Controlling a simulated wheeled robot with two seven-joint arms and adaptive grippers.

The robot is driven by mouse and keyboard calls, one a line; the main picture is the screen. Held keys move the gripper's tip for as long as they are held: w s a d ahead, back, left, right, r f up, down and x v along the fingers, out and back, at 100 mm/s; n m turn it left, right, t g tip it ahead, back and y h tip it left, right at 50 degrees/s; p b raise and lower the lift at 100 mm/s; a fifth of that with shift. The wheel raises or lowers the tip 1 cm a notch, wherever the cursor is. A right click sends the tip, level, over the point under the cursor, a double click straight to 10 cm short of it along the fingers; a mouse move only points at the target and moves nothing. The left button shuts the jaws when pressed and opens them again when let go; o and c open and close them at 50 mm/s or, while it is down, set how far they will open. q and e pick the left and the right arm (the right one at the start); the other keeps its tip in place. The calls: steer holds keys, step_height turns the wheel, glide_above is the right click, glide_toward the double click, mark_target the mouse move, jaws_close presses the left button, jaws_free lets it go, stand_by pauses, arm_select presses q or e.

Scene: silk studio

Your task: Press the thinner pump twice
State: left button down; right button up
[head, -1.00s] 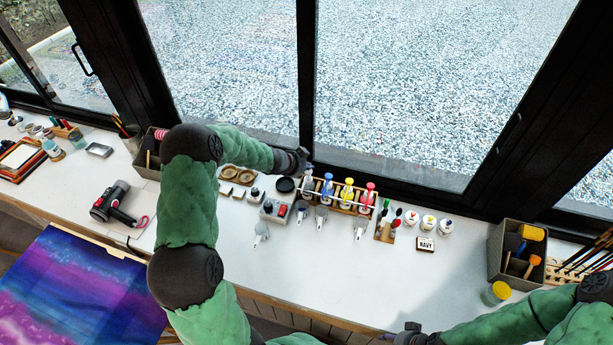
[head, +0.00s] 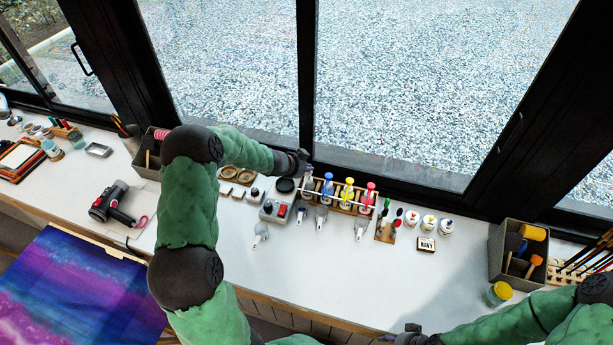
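A wooden rack (head: 340,205) near the window holds a row of bottles: one with a blue top (head: 327,184), one yellow (head: 347,190), one red (head: 368,195). A paler bottle (head: 309,185) stands at the rack's left end. I cannot read which one is the thinner pump. My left gripper (head: 303,158) is just above and behind the pale bottle, at the left end of the rack. Its fingers are small and dark, so their opening and any contact are unclear. My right gripper (head: 402,336) is low at the bottom edge, away from the rack, its fingers unclear.
Several grey tools (head: 360,230) lie in front of the rack. A small box with red buttons (head: 275,211) is left of it. A NAVY sign (head: 426,244), paint pots (head: 428,222) and a grey bin (head: 500,255) are to the right.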

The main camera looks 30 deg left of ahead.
mark_target(307, 173)
arm_select(q)
steer(key=shift+f, duration=0.4)
steer(key=shift+r+p, duration=1.2)
steer(key=shift+r, duration=0.15)
step_height(307, 173, up, 6)
steer(key=p, duration=0.6)
stand_by(1.7)
